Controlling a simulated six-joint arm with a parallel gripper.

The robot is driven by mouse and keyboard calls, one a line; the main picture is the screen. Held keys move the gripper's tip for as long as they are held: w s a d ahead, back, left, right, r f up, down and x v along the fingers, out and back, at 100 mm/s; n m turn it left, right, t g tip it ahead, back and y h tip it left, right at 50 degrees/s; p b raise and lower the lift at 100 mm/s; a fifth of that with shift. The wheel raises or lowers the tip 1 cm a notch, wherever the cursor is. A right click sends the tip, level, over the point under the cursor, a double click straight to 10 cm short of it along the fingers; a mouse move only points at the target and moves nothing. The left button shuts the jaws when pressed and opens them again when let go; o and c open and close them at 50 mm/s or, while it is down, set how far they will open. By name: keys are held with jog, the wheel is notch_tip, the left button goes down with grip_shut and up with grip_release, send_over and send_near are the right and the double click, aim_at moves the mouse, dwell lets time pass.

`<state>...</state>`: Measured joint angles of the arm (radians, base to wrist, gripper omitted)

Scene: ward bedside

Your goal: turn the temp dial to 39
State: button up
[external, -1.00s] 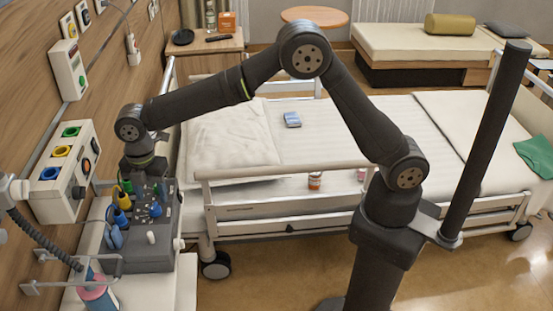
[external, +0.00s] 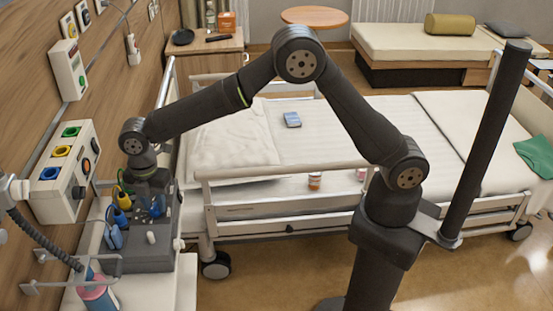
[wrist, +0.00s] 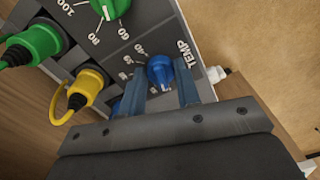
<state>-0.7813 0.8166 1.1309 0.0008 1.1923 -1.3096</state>
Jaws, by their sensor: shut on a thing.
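The blue temp dial (wrist: 160,72) is on the dark panel of the console (wrist: 150,22), with "TEMP" printed beside it and small numbers around one side. My gripper (wrist: 161,78) is shut on the dial, one blue finger on each side of it. The dial's exact setting is not clear. In the external view, the grey console (external: 150,262) stands on the bedside surface at the left, with my gripper (external: 154,206) low over its sloped top.
A green knob (wrist: 108,6) is on the same panel. Green (wrist: 35,45) and yellow (wrist: 88,90) plugs with cables sit close to my gripper. A wall unit (external: 62,172) is left of the console, and the bed rail (external: 285,172) is to the right.

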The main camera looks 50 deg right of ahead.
jog(key=m, duration=0.6)
jog(key=shift+s+m, duration=0.1)
jog(key=shift+m, duration=0.2)
jog(key=m, duration=0.3)
jog(key=shift+m, duration=0.3)
jog(key=m, duration=0.3)
jog(key=shift+s+m, duration=0.1)
jog(key=shift+m, duration=0.3)
jog(key=m, duration=0.5)
jog(key=shift+s+a+m, duration=0.1)
jog(key=shift+a+m, duration=0.05)
jog(key=shift+m, duration=2.25)
